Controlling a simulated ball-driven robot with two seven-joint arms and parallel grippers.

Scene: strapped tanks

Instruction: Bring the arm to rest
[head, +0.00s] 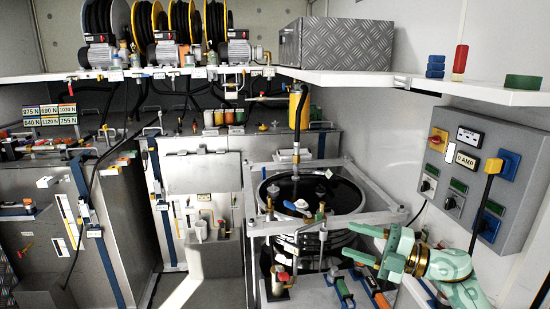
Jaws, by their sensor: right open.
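My right arm, pale green with a gold ring, comes in from the lower right. Its gripper (364,244) has its two fingers apart, pointing left. I see nothing held between them. The gripper is in front of and to the right of the round dark tank (340,195), near the front right corner of the tank's metal frame (375,218). I cannot tell whether it touches the frame. My left gripper is not in view.
A grey control panel (460,215) with switches and a plugged cable is on the wall right of my arm. Tools with coloured handles (345,292) lie below the gripper. A white shelf (450,85) crosses above. Strapped metal tanks (110,220) fill the left.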

